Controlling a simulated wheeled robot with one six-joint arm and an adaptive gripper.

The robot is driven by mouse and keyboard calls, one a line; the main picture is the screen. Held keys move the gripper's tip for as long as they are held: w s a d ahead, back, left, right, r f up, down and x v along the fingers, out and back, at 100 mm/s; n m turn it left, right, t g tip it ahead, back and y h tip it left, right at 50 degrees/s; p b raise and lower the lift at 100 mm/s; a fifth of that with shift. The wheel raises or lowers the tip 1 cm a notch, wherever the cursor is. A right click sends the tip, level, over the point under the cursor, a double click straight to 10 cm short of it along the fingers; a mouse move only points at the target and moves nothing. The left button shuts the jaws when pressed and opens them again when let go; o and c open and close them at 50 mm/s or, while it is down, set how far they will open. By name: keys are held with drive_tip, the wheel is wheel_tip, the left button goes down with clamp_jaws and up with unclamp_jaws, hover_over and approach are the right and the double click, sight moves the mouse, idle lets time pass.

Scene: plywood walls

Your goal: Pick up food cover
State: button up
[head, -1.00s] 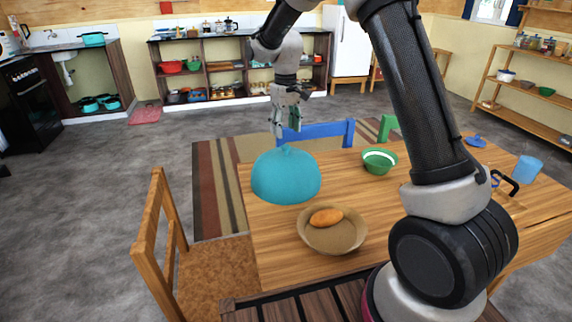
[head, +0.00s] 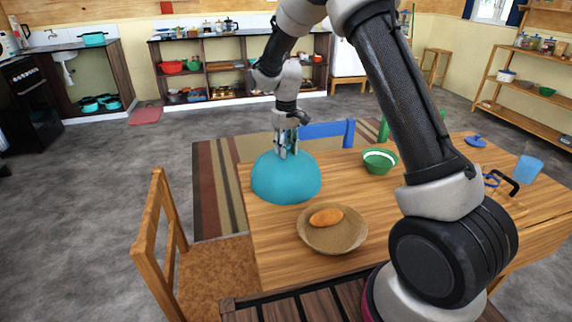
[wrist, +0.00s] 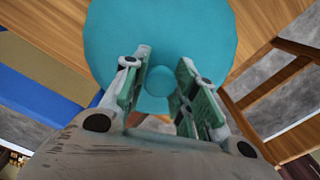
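The food cover (head: 286,182) is a turquoise dome standing on the wooden table near its left edge. It fills the upper middle of the wrist view (wrist: 160,35). My gripper (head: 286,152) is at the top of the dome, pointing down. In the wrist view my gripper (wrist: 160,85) has its two fingers apart, with the cover's round knob (wrist: 158,83) between them. I see gaps beside the knob, so the fingers do not appear to press on it. In the head view the fingers hide the knob.
A tan bowl (head: 318,237) with an orange sweet-potato-like item (head: 326,217) stands in front of the cover. A green bowl (head: 380,154) is to the right. A wooden chair (head: 160,235) is at the left and a blue chair (head: 327,130) is behind.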

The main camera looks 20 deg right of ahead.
clamp_jaws()
drive_tip(key=shift+r, duration=0.1)
